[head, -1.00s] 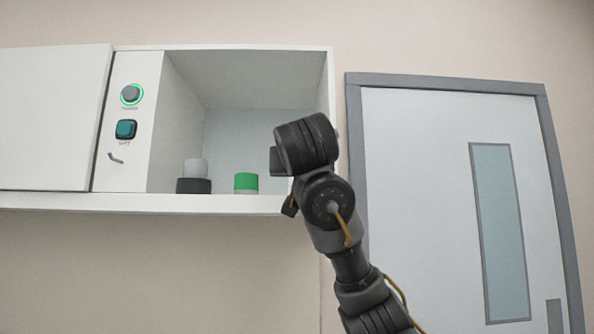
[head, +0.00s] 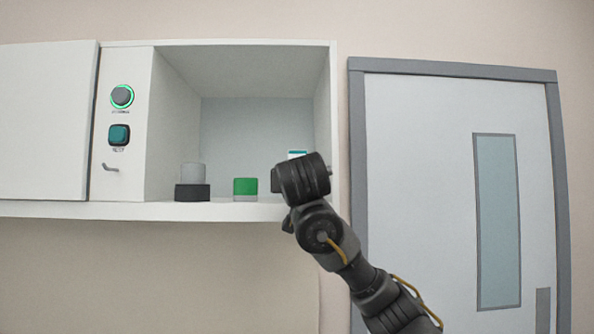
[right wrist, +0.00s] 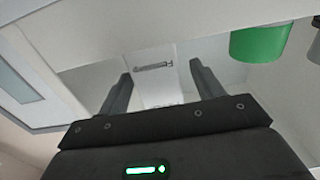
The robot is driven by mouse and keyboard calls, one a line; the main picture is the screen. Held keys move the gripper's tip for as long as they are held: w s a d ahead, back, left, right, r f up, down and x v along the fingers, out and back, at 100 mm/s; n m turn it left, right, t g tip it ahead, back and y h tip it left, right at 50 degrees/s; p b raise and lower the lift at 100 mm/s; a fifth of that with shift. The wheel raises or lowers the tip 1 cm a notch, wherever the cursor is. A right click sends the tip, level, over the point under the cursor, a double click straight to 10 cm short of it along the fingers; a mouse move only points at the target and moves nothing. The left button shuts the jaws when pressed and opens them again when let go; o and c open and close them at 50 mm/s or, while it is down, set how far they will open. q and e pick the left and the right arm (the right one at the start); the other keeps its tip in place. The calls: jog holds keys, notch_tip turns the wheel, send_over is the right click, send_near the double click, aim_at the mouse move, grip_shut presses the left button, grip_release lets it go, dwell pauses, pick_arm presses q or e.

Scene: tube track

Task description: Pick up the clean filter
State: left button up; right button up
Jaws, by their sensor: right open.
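A green cylinder with a pale lower band (head: 245,188) stands upright in the open wall cabinet. Left of it, a grey translucent cylinder (head: 193,173) sits on a black round base (head: 192,193). A white item with a teal top edge (head: 297,154) shows partly behind my right wrist. No label tells me which is the clean filter. My right gripper (head: 277,181) is at the cabinet's right front, right of the green cylinder. In the right wrist view my gripper (right wrist: 160,70) is open, with a white surface beyond its fingers; the green cylinder (right wrist: 259,42) is at upper right.
The cabinet's bottom shelf edge (head: 130,209) and right side wall (head: 326,110) border the opening. A control panel with a round green-lit knob (head: 122,96) and a teal button (head: 119,134) is at left. A grey-framed door (head: 420,180) stands at right.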

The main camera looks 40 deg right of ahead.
jog(key=shift+r+p+x, duration=0.2)
jog(key=shift+p+x, duration=0.5)
jog(key=shift+x, duration=0.55)
jog(key=shift+w+d+f, duration=0.2)
jog(key=shift+w+d, duration=0.15)
pick_arm(q)
notch_tip(320, 180, up, 3)
jog(key=shift+f, duration=0.15)
pick_arm(e)
jog(key=shift+a, duration=0.1)
jog(key=shift+s, duration=0.1)
jog(key=shift+c, duration=1)
jog(key=c, duration=1)
